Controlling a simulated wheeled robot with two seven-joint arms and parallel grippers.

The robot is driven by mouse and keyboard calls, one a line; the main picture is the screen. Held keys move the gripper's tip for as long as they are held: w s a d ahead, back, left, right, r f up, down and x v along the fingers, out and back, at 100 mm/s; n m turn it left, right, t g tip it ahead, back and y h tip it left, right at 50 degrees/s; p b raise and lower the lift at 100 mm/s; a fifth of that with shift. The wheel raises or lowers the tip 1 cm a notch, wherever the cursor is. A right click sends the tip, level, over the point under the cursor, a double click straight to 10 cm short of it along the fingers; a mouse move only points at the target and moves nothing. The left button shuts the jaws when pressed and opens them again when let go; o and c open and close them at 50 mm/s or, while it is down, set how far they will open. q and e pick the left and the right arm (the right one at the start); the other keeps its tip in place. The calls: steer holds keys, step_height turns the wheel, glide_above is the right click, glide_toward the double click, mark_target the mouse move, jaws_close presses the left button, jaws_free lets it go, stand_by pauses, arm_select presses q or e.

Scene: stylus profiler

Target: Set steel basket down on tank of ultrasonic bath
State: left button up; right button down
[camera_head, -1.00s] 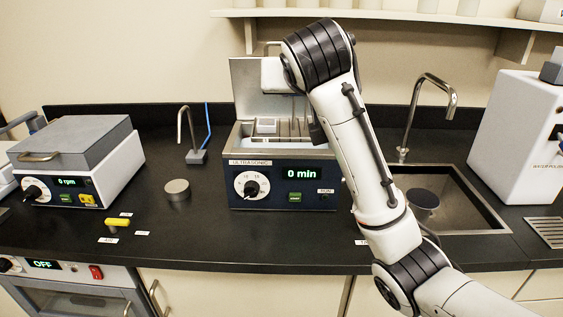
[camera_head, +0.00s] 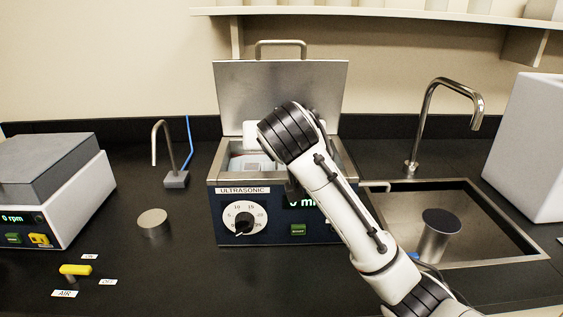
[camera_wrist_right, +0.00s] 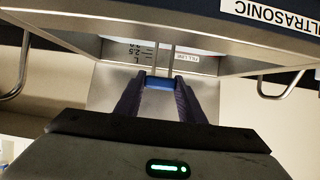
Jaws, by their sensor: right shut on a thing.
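The ultrasonic bath (camera_head: 225,232) stands in the middle of the counter, dark blue with a dial and a display partly covered by my right arm. Its lid (camera_head: 240,90) is raised at the back. Its steel tank (camera_head: 213,172) is open on top; fill marks show on the wall inside in the right wrist view. My right gripper (camera_wrist_right: 160,88) is over the tank, shut on the blue grip of the steel basket (camera_wrist_right: 160,82). The basket's body is mostly hidden, so I cannot tell whether it touches the tank. In the head view my right wrist hides the gripper. My left gripper is out of view.
A sink with a tap (camera_head: 440,100) and a grey-topped cylinder (camera_head: 440,228) is at right. A small spout (camera_head: 177,178), a metal puck (camera_head: 153,222), a yellow valve handle (camera_head: 76,269) and an rpm device (camera_head: 50,190) are at left.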

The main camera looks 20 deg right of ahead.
steer(key=shift+f, duration=2.1)
steer(key=shift+f, duration=0.2)
steer(key=c, duration=1.2)
jaws_free()
steer(key=shift+r, duration=0.2)
steer(key=v, duration=1.2)
